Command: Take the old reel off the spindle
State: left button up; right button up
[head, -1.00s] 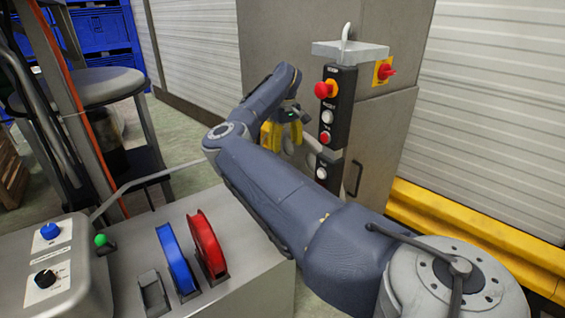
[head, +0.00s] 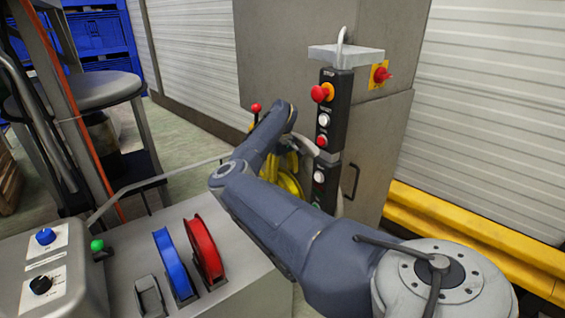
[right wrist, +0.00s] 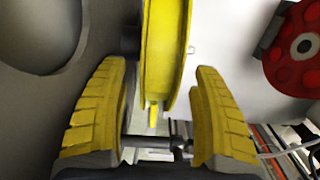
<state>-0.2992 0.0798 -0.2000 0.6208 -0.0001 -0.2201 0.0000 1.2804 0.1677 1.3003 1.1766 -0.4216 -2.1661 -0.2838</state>
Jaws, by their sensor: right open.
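A yellow reel (right wrist: 164,50) stands edge-on in the right wrist view, between the two yellow-padded fingers of my right gripper (right wrist: 160,68). The fingers are apart, with a gap on each side of the reel. In the head view the yellow reel (head: 289,184) shows partly behind my right arm, left of the button column. My right gripper (head: 293,160) is mostly hidden by the arm there. I cannot make out the spindle clearly. My left gripper is not in view.
A button column (head: 328,140) stands close right of my right gripper, before a grey cabinet (head: 290,50). A red-knobbed lever (head: 255,107) rises behind the arm. A blue reel (head: 172,262) and a red reel (head: 204,248) stand on the grey bench (head: 240,275).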

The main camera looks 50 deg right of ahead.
jog(key=shift+f, duration=2.05)
jog(key=shift+o, duration=0.2)
grip_shut()
